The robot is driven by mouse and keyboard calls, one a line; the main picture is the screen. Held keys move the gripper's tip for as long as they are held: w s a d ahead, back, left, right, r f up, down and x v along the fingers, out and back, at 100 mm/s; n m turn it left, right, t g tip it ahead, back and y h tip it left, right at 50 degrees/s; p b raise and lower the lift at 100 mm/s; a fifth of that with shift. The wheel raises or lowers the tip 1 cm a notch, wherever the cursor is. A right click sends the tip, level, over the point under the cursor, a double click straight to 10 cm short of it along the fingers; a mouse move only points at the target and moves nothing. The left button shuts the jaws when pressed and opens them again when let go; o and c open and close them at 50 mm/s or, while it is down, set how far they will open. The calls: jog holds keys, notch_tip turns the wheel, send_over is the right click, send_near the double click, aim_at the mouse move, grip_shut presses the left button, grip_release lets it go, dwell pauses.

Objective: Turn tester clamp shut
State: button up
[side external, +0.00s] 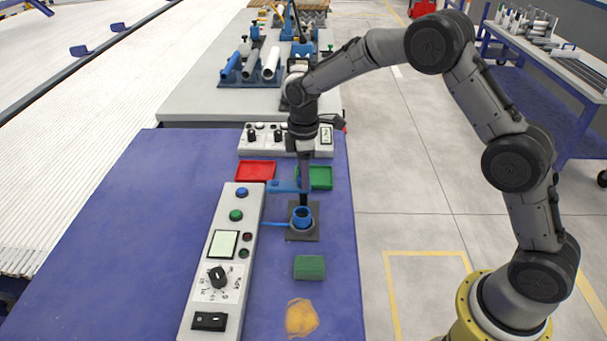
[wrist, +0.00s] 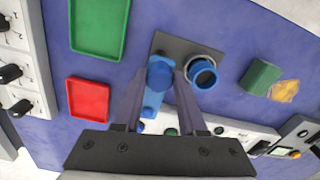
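The tester is a dark square plate (side external: 315,235) with an upright blue ring (side external: 302,215) on it; the ring also shows in the wrist view (wrist: 202,73). A thin blue bar (side external: 276,223) reaches left from the ring. A blue clamp lever with a round end (wrist: 160,74) lies beside the ring in the wrist view, and a blue part (side external: 283,186) shows behind it in the side view. My gripper (wrist: 161,76) points down with its fingers apart, one on each side of the lever's round end. Contact with the lever cannot be made out. The fingers partly hide the lever and plate.
A red tray (side external: 255,171) and a green tray (side external: 320,178) lie behind the tester. A long control panel (side external: 222,260) stands close on the left. A green block (side external: 309,267) and a yellow patch (side external: 301,318) lie in front. The blue table is clear farther left.

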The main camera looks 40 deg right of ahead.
grip_shut()
dwell(1.1)
